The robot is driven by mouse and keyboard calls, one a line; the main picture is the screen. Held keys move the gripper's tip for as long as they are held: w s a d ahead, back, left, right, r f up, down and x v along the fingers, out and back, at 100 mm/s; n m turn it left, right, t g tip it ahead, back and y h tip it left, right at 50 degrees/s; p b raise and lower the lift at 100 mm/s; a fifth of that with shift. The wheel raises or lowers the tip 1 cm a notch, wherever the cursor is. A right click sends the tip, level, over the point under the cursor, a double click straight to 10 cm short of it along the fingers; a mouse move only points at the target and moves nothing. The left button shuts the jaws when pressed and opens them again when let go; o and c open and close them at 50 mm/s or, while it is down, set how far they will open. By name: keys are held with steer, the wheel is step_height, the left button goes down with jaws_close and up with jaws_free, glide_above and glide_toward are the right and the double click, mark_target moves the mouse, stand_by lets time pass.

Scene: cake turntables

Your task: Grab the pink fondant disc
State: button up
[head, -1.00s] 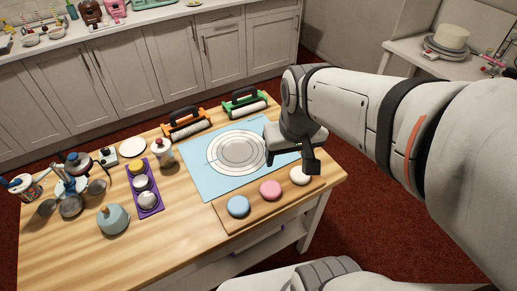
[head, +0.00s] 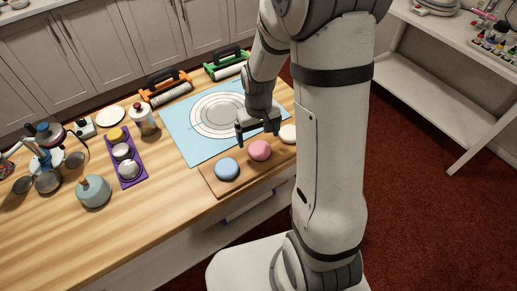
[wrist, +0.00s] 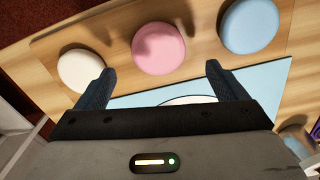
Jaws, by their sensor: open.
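The pink fondant disc (head: 260,150) lies on a wooden board (head: 208,180) between a blue disc (head: 227,169) and a white disc (head: 288,133). My gripper (head: 257,139) is open and empty, just above and behind the pink disc. In the wrist view the pink disc (wrist: 158,48) sits ahead of the gap between my two fingertips (wrist: 158,72), with the white disc (wrist: 80,70) to the left and the blue disc (wrist: 250,26) to the right. No finger visibly touches the pink disc.
A blue mat (head: 180,130) with printed rings lies behind the board. Rolling pins with orange (head: 166,88) and green (head: 227,64) frames stand behind it. A purple tray (head: 131,179), a teal-grey kettle-like pot (head: 93,192) and a shaker (head: 143,118) stand to the left.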

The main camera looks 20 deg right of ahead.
mark_target(259, 150)
step_height(259, 150, down, 5)
steer(key=shift+s+d+r, duration=0.1)
steer(key=shift+c, duration=0.2)
steer(key=c, duration=1.1)
